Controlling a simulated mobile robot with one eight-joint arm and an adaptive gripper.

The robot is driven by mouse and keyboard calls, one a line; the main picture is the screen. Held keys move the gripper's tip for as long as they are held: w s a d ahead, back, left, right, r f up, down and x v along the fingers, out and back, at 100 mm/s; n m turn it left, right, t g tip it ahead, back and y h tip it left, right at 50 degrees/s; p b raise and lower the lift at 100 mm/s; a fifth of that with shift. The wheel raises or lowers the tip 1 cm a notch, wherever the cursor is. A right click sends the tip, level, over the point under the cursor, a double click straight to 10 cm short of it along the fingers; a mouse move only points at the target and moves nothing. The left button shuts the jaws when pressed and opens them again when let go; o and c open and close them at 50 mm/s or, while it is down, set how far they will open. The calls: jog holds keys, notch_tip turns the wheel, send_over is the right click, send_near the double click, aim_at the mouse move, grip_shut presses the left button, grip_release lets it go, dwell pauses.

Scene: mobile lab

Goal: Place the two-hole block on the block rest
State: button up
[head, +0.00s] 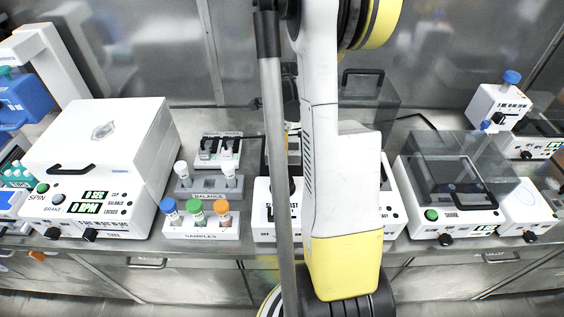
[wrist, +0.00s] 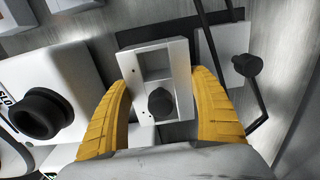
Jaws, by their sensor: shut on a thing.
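In the wrist view a pale block with two square openings (wrist: 130,75) sits between the yellow fingers of my gripper (wrist: 161,76). The fingers are closed on its two sides. The upper opening looks empty. A round dark knob shows in the lower opening; I cannot tell whether it belongs to the block or lies beneath it. A dark flat strip (wrist: 128,39) lies behind the block; I cannot tell whether it is part of the block rest, or whether the block touches it. In the head view my arm hides my gripper and the block.
In the wrist view a white device with a black knob (wrist: 38,113) is at left, and a black lever (wrist: 247,64) at right. In the head view a centrifuge (head: 100,150), a samples rack (head: 201,229) and a lidded shaker (head: 455,185) crowd the bench.

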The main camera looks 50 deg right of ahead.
jog(key=shift+f+b, duration=0.8)
jog(key=shift+f, duration=1.3)
jog(key=shift+f, duration=0.2)
jog(key=o, duration=1.2)
jog(key=shift+c, duration=0.2)
